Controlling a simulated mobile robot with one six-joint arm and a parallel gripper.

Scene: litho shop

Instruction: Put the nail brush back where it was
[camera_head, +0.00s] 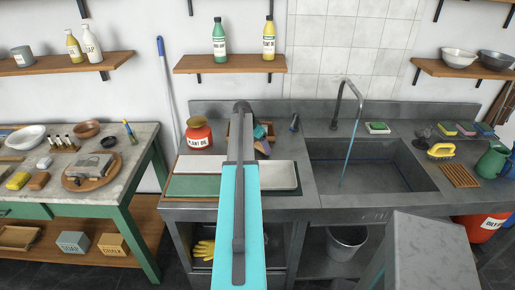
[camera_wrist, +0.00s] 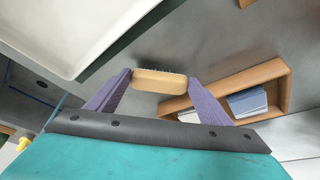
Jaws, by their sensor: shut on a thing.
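The nail brush (camera_wrist: 158,79) shows in the wrist view as a small pale wooden block with short bristles along its upper side. My gripper (camera_wrist: 160,83) is shut on it, with one purple finger at each end. The brush appears held over a grey metal surface, but its height above it is unclear. In the head view my arm covers the brush, and I cannot make it out there.
A wooden box (camera_wrist: 284,88) holding blue and pale items lies right of the brush. A pale slab (camera_wrist: 75,28) with a dark edge is upper left. In the head view, the plant oil jar (camera_head: 198,135) stands left of my arm and the sink (camera_head: 365,165) right.

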